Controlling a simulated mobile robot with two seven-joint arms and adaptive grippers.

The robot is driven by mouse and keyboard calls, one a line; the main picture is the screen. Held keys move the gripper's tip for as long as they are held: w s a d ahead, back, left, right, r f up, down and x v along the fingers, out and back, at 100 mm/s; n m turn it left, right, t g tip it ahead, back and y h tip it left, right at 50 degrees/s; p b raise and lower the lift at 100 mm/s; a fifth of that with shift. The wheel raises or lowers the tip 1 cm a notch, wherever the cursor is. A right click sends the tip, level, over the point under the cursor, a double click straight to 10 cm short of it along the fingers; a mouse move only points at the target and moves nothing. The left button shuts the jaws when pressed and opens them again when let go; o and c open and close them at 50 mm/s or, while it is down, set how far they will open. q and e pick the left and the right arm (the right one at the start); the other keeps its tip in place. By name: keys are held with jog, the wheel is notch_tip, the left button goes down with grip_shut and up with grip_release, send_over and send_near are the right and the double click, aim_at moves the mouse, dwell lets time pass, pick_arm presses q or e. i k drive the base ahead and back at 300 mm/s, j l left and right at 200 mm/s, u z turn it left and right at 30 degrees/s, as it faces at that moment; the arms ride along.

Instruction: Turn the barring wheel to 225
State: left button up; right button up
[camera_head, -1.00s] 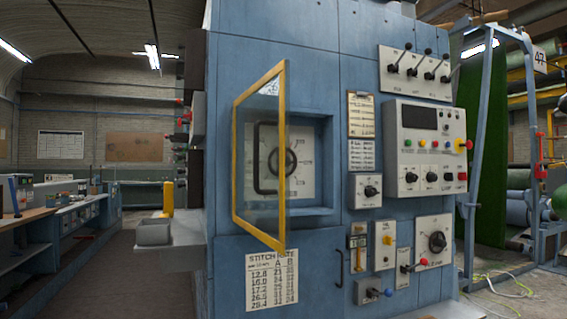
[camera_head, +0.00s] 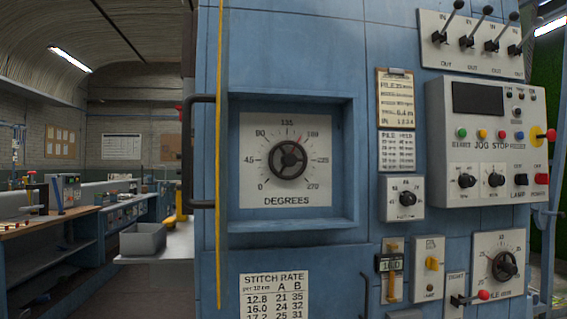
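The barring wheel (camera_head: 289,160) is a dark spoked handwheel on a white dial plate (camera_head: 258,186) marked DEGREES, with numbers from 0 to 270. The plate sits in a square recess in the blue machine front. A small reddish pointer above the wheel's right side appears to point between 135 and 180, close to 180. The yellow-framed door (camera_head: 220,240) stands open, seen nearly edge-on at the recess's left. Its black bar handle (camera_head: 190,150) sticks out to the left. Neither of my grippers shows in the view.
A control box (camera_head: 488,190) with buttons and knobs, a lever panel (camera_head: 478,45) and a small knob box (camera_head: 403,198) are right of the recess. A grey tray (camera_head: 143,239) stands at the left. The recess front is unobstructed.

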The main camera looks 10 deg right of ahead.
aim_at(289, 159)
jog(key=i+l+u, duration=0.2)
jog(key=l, duration=0.25)
jog(key=i+l+u, duration=0.2)
jog(key=l, duration=0.25)
jog(key=l+u, duration=0.2)
jog(key=l, duration=0.25)
